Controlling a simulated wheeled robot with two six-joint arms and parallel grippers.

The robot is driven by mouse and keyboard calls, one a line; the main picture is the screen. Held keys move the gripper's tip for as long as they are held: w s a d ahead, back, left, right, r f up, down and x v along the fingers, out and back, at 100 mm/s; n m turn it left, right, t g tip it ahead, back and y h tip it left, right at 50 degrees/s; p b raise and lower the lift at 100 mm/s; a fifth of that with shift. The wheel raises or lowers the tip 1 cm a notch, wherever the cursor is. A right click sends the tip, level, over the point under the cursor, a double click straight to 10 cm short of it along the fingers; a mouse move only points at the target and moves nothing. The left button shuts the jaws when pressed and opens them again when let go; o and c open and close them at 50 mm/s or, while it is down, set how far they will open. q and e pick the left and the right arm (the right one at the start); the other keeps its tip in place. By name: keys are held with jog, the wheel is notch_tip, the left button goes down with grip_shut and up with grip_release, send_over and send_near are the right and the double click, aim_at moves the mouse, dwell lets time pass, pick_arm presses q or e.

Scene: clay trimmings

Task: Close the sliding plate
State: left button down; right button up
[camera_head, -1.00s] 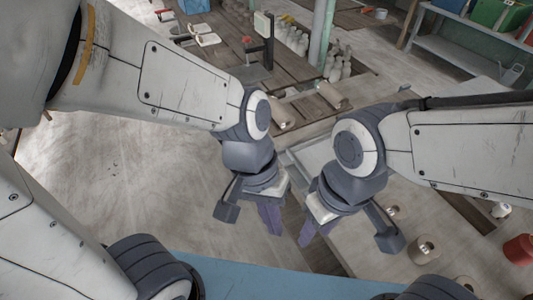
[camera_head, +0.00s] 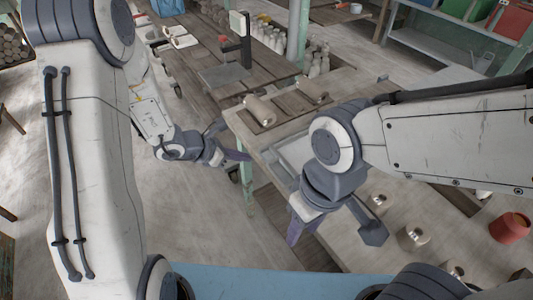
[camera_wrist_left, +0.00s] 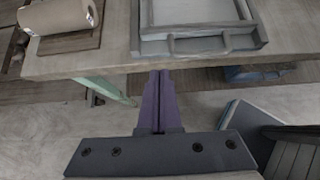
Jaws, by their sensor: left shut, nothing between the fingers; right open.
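The sliding plate (camera_wrist_left: 205,44) shows in the left wrist view as a flat grey panel with a raised handle bar along its near side, close to the table's edge. It lies by a grey raised frame (camera_wrist_left: 195,12). In the head view the grey frame (camera_head: 290,148) is partly hidden behind my right arm. My left gripper (camera_head: 240,156) is shut and empty, left of the table edge; its purple fingers (camera_wrist_left: 160,76) point toward the plate's near edge and appear apart from it. My right gripper (camera_head: 293,238) is open, hanging in front of the table.
The wooden table (camera_head: 340,215) bears clay-coloured rolls, one being a tan cylinder (camera_head: 260,110) on a board, and cream spools (camera_head: 413,236). A red pot (camera_head: 510,227) stands at right. A green table leg (camera_head: 246,185) stands close to my left gripper.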

aim_at(275, 155)
pick_arm(q)
jog(key=x, duration=0.5)
jog(key=shift+w+d+f, duration=0.1)
jog(key=shift+d+f, duration=0.2)
jog(key=shift+w+d+r+p, duration=0.25)
jog(key=shift+w+d+p, duration=0.5)
jog(key=shift+d+p, duration=0.15)
jog(key=shift+w+d+f, duration=0.1)
jog(key=shift+w+d, duration=0.3)
jog(key=shift+d, duration=0.2)
jog(key=shift+w, duration=0.1)
